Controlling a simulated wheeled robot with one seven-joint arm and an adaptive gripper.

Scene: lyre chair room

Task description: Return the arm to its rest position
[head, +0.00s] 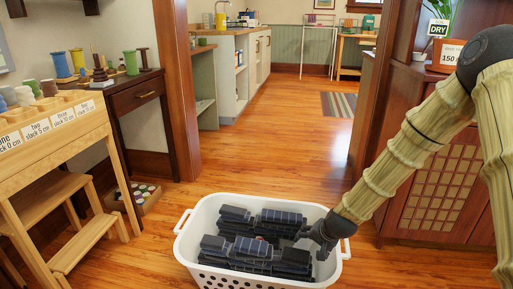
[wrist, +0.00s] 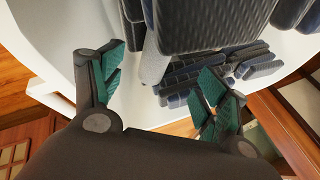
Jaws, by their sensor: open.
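My arm (head: 405,150) reaches down from the right into a white laundry basket (head: 187,238) in the head view. My gripper (head: 322,238) is at the basket's right side, beside dark folded-looking bundles (head: 257,256). In the wrist view my gripper (wrist: 155,95) is open, its two green-padded fingers spread apart. Dark bundles (wrist: 205,25) lie just beyond the fingers, and nothing is clearly held between them. The white basket wall (wrist: 60,30) shows behind. In the head view the fingertips are partly hidden.
A wooden stepped stand (head: 60,165) and a dark desk (head: 135,95) with spools stand at the left. A wooden cabinet (head: 440,195) with a lattice door is close to the arm at the right. Open wooden floor (head: 265,150) lies behind the basket.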

